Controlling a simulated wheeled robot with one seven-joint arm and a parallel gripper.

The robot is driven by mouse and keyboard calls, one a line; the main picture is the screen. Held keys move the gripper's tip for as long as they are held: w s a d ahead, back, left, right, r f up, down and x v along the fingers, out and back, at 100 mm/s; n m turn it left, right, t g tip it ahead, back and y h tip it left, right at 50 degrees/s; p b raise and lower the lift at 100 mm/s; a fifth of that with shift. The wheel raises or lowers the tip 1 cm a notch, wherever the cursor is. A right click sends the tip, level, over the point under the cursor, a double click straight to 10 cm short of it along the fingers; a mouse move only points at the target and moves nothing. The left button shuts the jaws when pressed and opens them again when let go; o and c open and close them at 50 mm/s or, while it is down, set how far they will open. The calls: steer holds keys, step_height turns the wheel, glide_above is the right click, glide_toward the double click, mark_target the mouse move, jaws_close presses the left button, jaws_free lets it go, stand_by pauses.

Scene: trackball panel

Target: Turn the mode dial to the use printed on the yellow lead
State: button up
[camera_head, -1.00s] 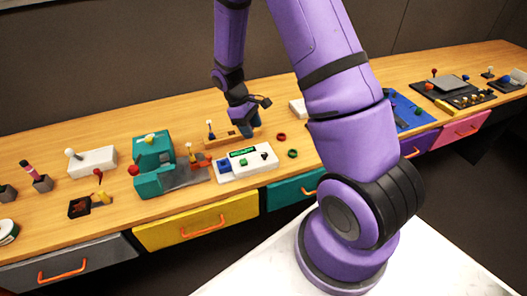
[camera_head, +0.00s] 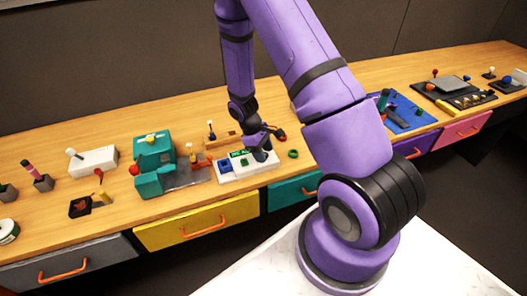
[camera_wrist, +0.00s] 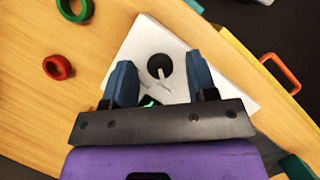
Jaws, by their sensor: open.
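My gripper (camera_head: 262,154) is over the panel's right end, pointing down. In the wrist view the white panel (camera_wrist: 226,92) lies below my open blue fingers. A round black dial (camera_wrist: 159,66) with a pale pointer-like mark sits between the fingers, with a gap on each side. I cannot tell how high the fingertips are above it. No lead with readable print can be made out, and the dial's labels cannot be read.
A red ring (camera_wrist: 58,67) and a green ring (camera_wrist: 74,9) lie beside the panel. A teal machine (camera_head: 153,167) stands left of it, and a wooden block with a lever (camera_head: 222,139) stands behind.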

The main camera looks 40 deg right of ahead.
steer(key=shift+c, duration=0.5)
steer(key=c, duration=0.8)
steer(key=shift+c, duration=0.2)
steer(key=shift+m, duration=0.3)
steer(key=m, duration=0.2)
steer(key=m+y, duration=0.1)
steer(key=shift+d+m+g+y, duration=0.15)
steer(key=shift+m+g+y, duration=0.15)
steer(key=shift+m, duration=0.1)
steer(key=m+y, duration=0.2)
steer(key=m, duration=0.3)
steer(key=shift+d, duration=0.15)
steer(key=m+y, duration=0.1)
steer(key=m, duration=0.2)
steer(key=m+t, duration=0.1)
steer(key=m, duration=0.1)
steer(key=shift+s+d+m+y, duration=0.1)
steer(key=shift+d+m+y, duration=0.05)
steer(key=shift+m+y, duration=0.25)
steer(key=m+t, duration=0.1)
steer(key=m, duration=0.1)
steer(key=m+y, duration=0.1)
steer(key=m, duration=0.1)
steer(key=shift+m+t, duration=0.3)
steer(key=shift+t, duration=0.1)
